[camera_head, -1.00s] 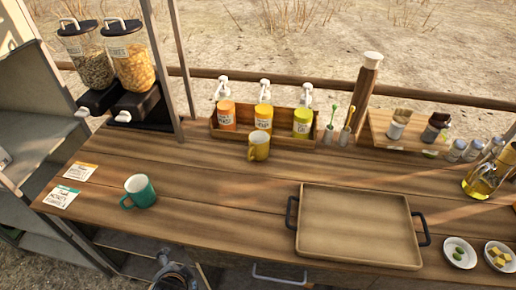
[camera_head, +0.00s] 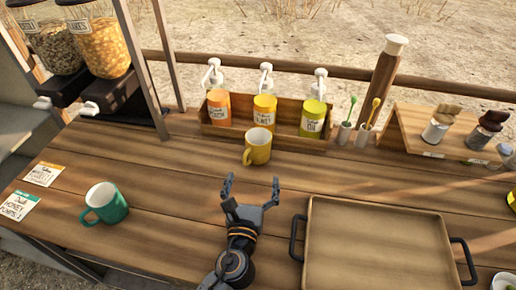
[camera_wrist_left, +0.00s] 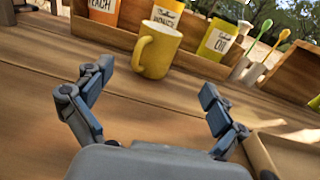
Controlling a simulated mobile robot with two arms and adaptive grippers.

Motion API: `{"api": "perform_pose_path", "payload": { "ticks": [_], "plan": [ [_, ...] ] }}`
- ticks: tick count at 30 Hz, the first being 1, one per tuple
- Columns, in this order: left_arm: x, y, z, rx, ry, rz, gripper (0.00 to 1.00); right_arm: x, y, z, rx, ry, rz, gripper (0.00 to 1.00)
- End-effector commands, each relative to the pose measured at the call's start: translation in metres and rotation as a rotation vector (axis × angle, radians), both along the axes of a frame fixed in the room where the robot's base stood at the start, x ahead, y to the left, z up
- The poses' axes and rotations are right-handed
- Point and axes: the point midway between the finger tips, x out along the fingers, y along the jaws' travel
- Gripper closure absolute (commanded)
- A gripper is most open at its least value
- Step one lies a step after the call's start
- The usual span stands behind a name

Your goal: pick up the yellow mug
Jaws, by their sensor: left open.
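The yellow mug (camera_head: 258,147) stands upright on the wooden counter, just in front of the wooden bottle rack, with its handle toward the left. My left gripper (camera_head: 250,183) is open and empty, a short way in front of the mug. In the left wrist view the yellow mug (camera_wrist_left: 157,50) shows beyond and between the spread fingers of my left gripper (camera_wrist_left: 148,100), apart from them. My right gripper is not in view.
The rack (camera_head: 284,136) holds several pump bottles behind the mug. A teal mug (camera_head: 106,204) stands at the left. A tray (camera_head: 378,246) with dark handles lies at the right, close to my left gripper. Bare counter lies between the teal mug and my gripper.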

Motion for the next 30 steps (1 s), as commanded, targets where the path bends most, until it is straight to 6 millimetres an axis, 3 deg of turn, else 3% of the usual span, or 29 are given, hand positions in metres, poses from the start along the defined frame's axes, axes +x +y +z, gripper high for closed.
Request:
{"api": "perform_pose_path", "payload": {
  "ticks": [6,9,20,25,30],
  "plan": [
    [0.044,-0.005,0.004,-0.002,-0.003,0.003,0.04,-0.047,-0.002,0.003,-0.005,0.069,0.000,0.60],
    [0.061,-0.008,0.003,-0.003,-0.001,0.002,0.04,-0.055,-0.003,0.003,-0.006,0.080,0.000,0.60],
    [0.095,-0.011,0.004,-0.005,0.000,0.003,0.04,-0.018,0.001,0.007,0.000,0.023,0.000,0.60],
    [0.120,-0.013,0.003,-0.005,0.000,0.003,0.04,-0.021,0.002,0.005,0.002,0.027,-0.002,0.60],
    [0.129,-0.014,0.002,-0.005,0.001,0.003,0.04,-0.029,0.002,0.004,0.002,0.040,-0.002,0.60]
  ]
}}
